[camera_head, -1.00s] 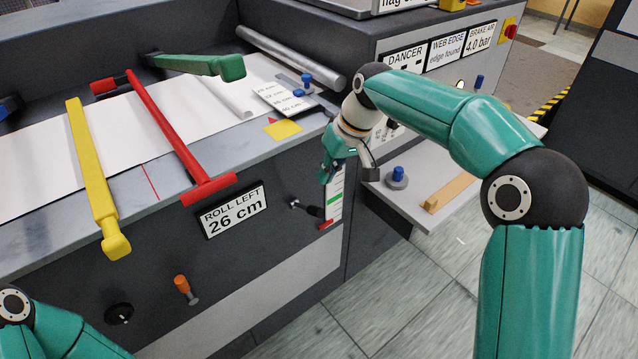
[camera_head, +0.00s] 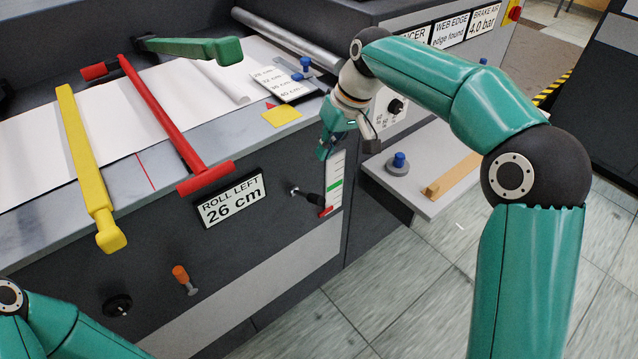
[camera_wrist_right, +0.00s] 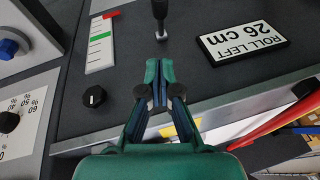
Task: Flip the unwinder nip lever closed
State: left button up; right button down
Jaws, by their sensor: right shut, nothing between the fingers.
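A small lever with a metal shaft and black handle (camera_head: 310,197) sits on the dark front panel. It also shows at the top of the right wrist view (camera_wrist_right: 160,12). No label reading "nip" is visible, so I cannot tell whether it is the nip lever. Above, a long yellow lever (camera_head: 88,165), a long red lever (camera_head: 160,115) and a green lever (camera_head: 190,48) lie over the white web. My right gripper (camera_head: 323,152) is shut and empty, above the black-handled lever in the head view; its closed fingertips (camera_wrist_right: 159,68) point at that lever's base, apart from it. My left gripper is out of view.
A "ROLL LEFT 26 cm" sign (camera_head: 231,198) and a red-green gauge strip (camera_head: 334,183) flank the black-handled lever. An orange-handled lever (camera_head: 184,279) and black knob (camera_head: 117,306) are lower. A grey shelf (camera_head: 425,185) with a blue knob juts out right. Floor in front is clear.

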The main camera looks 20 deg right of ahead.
send_near(306, 195)
jog(key=w+f, duration=0.1)
jog(key=w, duration=0.1)
jog(key=shift+s+a+f, duration=0.1)
jog(key=shift+s+f, duration=0.5)
jog(key=shift+f, duration=0.2)
jog(key=shift+s+a+f, duration=0.1)
jog(key=shift+s+f, duration=0.5)
jog(key=shift+f, duration=0.2)
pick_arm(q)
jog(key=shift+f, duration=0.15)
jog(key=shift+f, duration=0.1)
